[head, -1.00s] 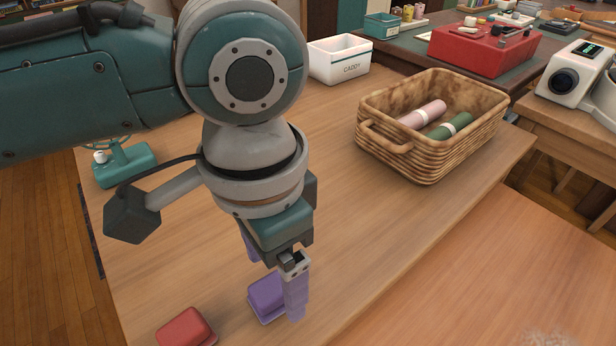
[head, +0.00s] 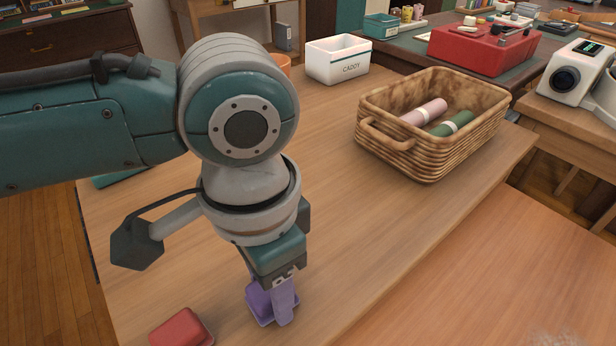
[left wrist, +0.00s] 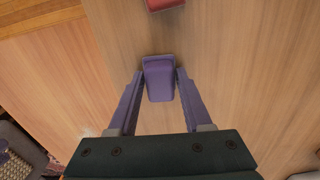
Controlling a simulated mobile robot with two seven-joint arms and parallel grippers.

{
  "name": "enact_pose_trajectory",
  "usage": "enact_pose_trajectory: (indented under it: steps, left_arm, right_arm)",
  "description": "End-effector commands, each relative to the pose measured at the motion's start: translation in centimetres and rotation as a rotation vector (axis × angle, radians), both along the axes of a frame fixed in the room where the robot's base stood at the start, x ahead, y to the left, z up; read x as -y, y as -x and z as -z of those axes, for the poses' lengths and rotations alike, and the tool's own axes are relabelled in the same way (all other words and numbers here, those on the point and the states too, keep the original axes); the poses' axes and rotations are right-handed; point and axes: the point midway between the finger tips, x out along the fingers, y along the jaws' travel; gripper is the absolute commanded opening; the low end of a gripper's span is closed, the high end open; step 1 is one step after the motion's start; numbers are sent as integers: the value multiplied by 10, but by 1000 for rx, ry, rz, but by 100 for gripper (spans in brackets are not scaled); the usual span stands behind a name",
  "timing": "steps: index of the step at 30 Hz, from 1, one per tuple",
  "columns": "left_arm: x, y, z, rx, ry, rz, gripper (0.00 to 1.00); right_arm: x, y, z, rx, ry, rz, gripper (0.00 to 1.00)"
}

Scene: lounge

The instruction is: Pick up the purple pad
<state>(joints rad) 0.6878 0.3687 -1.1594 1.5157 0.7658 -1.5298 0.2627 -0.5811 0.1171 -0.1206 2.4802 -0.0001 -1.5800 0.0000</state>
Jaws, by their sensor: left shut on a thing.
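The purple pad (head: 259,302) is on the wooden table near its front edge, partly hidden by my gripper in the head view. My left gripper (head: 270,305) points down over it, with purple fingers. In the left wrist view the pad (left wrist: 159,78) sits between the two fingertips of the left gripper (left wrist: 159,82), which are closed on its sides. The pad appears to be at table level; I cannot tell any gap beneath it. My right gripper is not in view.
A red pad (head: 181,328) lies just left of the purple pad. A wicker basket (head: 432,124) with a pink and a green roll stands at the right rear. A white caddy (head: 338,60) stands behind. The middle of the table (head: 350,215) is clear.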

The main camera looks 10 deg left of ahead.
Motion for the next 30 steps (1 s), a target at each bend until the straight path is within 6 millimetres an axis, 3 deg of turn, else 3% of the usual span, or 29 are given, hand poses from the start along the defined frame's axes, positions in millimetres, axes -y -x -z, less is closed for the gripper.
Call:
enact_pose_trajectory:
  steps: [1,7,20,26,30]
  left_arm:
    - [0,0,0,0,0,0,23]
    - [0,0,0,0,0,0,1]
    - [0,0,-10,1,1,1,0]
    - [0,-1,-46,4,2,1,0]
    - [1,-1,-90,4,3,2,0]
  right_arm:
    - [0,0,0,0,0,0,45]
    - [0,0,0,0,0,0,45]
    - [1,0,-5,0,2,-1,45]
    - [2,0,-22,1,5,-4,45]
    - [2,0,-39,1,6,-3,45]
